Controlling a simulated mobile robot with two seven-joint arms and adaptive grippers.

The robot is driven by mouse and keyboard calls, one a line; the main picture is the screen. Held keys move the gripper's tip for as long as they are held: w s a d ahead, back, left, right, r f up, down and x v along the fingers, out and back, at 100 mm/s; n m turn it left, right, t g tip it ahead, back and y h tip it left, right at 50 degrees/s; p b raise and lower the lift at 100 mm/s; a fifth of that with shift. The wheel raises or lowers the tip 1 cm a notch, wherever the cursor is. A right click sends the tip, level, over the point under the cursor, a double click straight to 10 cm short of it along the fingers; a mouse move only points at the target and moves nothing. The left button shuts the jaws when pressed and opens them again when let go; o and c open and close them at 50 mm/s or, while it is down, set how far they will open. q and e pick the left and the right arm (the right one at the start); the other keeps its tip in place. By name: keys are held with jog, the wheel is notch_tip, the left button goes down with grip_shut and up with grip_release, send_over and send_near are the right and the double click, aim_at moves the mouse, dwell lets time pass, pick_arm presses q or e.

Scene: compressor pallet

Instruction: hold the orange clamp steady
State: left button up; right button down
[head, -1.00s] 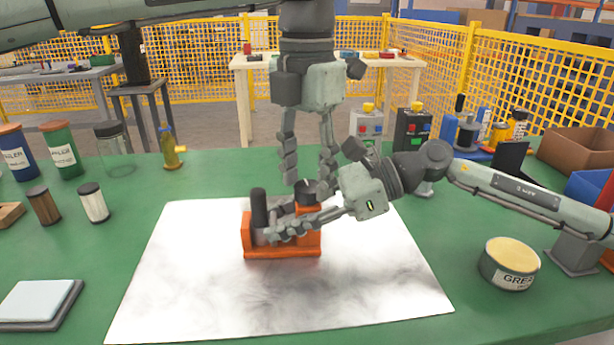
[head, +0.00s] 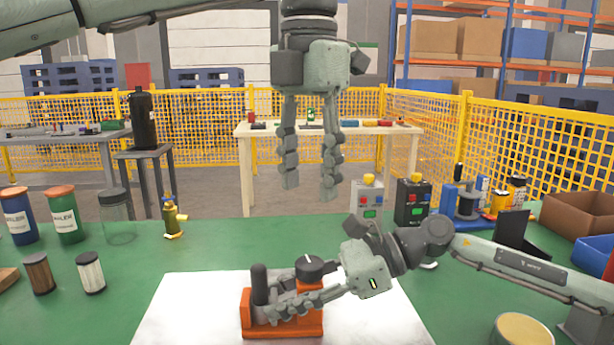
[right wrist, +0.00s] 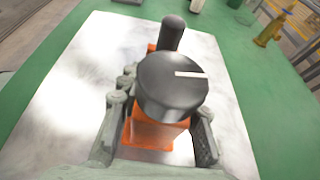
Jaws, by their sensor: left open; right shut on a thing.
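The orange clamp (head: 312,329) stands on a pale sheet in the head view, with a black post (head: 259,284) at its left and a black round knob (head: 310,268) on its right part. My right gripper (head: 284,308) reaches in from the right and is shut on the clamp. In the right wrist view the knob (right wrist: 172,88) with a white line hides much of the orange clamp (right wrist: 150,136), and my right fingers (right wrist: 160,125) lie on both sides of it. My left gripper (head: 309,190) hangs open and empty above the clamp, apart from the knob.
The pale sheet (head: 180,310) is clear around the clamp. On the green table (head: 130,270) jars and filters stand left. Two control boxes (head: 412,203), a cardboard box (head: 580,213) and a grease tin (head: 522,332) stand right. A yellow mesh fence (head: 215,150) runs behind.

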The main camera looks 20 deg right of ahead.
jog(key=c, duration=1)
grip_release()
